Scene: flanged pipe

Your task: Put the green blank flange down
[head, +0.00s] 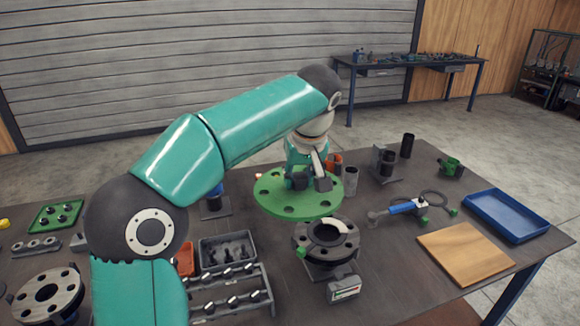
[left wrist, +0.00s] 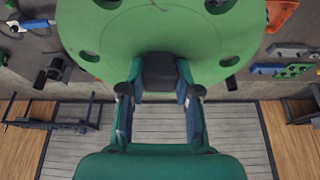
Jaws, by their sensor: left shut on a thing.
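The green blank flange (head: 272,200) is a round plate with bolt holes, lying roughly level behind the pipe flange in the head view. My left gripper (head: 312,183) comes down on its top and is shut on a dark block at the plate's middle. The left wrist view shows the flange (left wrist: 125,30) filling the top, with the gripper (left wrist: 160,85) fingers either side of the dark block. I cannot tell whether the plate is clear of the table. The dark pipe flange (head: 327,236), an open ring on a stand, is just in front. My right gripper is not in view.
A wooden board (head: 466,254) and a blue tray (head: 507,215) lie at the right. A blue-handled tool (head: 402,208) is left of them. Dark cylinders and an orange cup (head: 334,160) stand behind the flange. A grey bin (head: 228,250) and a socket rack (head: 232,292) sit front left.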

